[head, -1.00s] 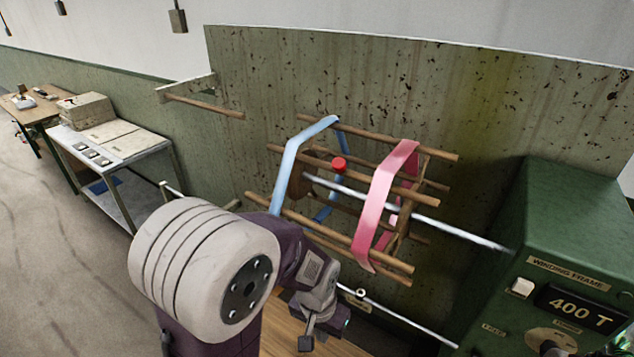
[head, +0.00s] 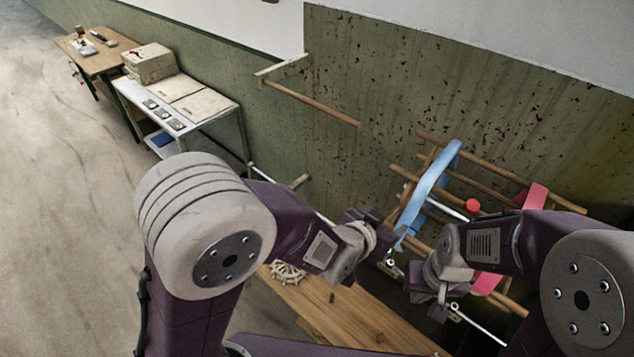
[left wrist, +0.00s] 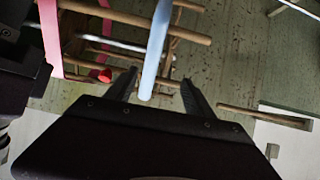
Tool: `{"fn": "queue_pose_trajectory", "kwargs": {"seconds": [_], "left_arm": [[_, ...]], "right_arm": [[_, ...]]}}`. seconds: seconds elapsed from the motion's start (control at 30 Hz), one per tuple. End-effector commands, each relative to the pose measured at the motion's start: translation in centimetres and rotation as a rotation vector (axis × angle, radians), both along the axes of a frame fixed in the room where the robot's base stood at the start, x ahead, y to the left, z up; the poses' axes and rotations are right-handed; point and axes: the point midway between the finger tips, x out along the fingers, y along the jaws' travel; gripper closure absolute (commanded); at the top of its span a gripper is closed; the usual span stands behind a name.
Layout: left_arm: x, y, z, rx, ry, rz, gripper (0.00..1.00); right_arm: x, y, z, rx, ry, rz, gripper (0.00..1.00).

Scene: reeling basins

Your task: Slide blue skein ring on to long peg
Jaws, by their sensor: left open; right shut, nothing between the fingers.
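The blue skein ring (head: 428,192) hangs around the bars of the wooden reel (head: 492,183), near its left end. My left gripper (head: 388,226) is open at the ring's near lower side. In the left wrist view the ring's strip (left wrist: 158,45) runs down between the spread fingers (left wrist: 158,88); contact cannot be told. My right gripper (head: 418,287) is shut and empty, below the ring, its fingertips hard to make out. A long wooden peg (head: 312,103) sticks out from a wall bracket, left of the reel, bare; it also shows in the left wrist view (left wrist: 262,116).
A pink ring (head: 535,197) sits on the reel farther right, partly behind my right arm. A red knob (head: 473,205) caps a metal rod inside the reel. A shorter wooden stub (head: 300,182) is below the peg. A wooden tabletop (head: 345,312) lies beneath; a cart (head: 215,108) stands left.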

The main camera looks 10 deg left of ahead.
Motion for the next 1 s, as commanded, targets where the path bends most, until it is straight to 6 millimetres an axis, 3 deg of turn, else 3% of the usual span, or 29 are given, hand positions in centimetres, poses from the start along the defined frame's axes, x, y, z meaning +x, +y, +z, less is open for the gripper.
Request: {"fn": "queue_pose_trajectory", "kwargs": {"seconds": [0.07, 0.33, 1.0], "left_arm": [[-0.1, -0.6, 0.6, -0.008, -0.015, -0.010, 0.38], [0.7, -1.0, -0.2, -0.008, -0.016, -0.008, 0.38], [6.6, -5.0, -4.4, -0.008, -0.017, -0.007, 0.38]], "right_arm": [[0.0, 0.0, 0.3, 0.000, 0.001, 0.000, 1.00], [-0.1, 0.0, -0.3, 0.000, 0.001, -0.001, 1.00], [0.0, -0.1, -2.6, 0.000, 0.001, 0.000, 1.00]]}}
